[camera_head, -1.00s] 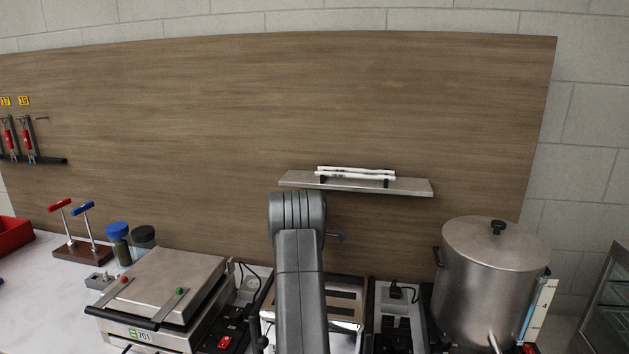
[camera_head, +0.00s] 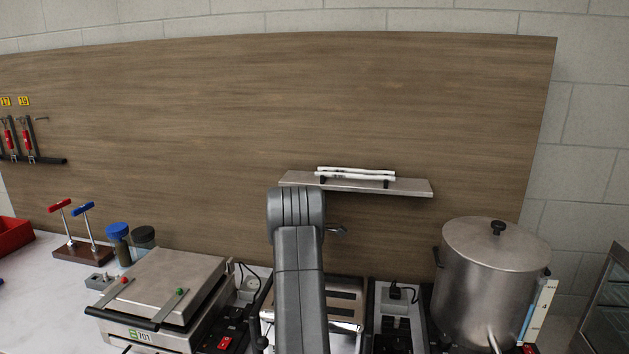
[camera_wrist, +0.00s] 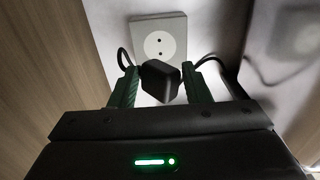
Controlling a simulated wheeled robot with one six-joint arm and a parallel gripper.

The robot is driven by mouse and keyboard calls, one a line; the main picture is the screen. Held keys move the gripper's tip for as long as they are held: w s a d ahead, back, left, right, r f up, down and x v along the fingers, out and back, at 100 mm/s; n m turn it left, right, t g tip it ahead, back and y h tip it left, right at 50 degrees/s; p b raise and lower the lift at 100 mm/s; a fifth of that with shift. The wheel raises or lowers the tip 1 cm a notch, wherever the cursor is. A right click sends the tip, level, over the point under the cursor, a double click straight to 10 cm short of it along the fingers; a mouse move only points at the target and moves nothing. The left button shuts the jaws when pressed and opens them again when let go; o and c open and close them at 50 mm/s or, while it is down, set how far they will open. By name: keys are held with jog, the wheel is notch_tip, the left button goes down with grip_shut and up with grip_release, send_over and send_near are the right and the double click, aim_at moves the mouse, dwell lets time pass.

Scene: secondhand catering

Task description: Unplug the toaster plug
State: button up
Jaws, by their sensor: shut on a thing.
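In the wrist view, a black plug (camera_wrist: 160,82) sits between the two green fingers of my gripper (camera_wrist: 163,84), which is shut on it. A black cord (camera_wrist: 123,55) shows beside the left finger. In the head view, the silver toaster (camera_head: 346,304) stands partly behind my arm. My gripper and the held plug are hidden there.
A contact grill (camera_head: 165,290) stands left of the toaster. A second plug in a socket (camera_head: 403,292) is to its right, then a large steel pot (camera_head: 490,265). A small shelf (camera_head: 410,187) with white rods is on the wooden panel above.

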jog(key=shift+s+a+r, duration=0.3)
jog(key=shift+s+r, duration=0.2)
jog(key=shift+s, duration=0.25)
jog(key=shift+s+a+r, duration=0.25)
jog(key=shift+s+r, duration=0.25)
jog(key=shift+s, duration=0.2)
jog(key=shift+d, duration=0.2)
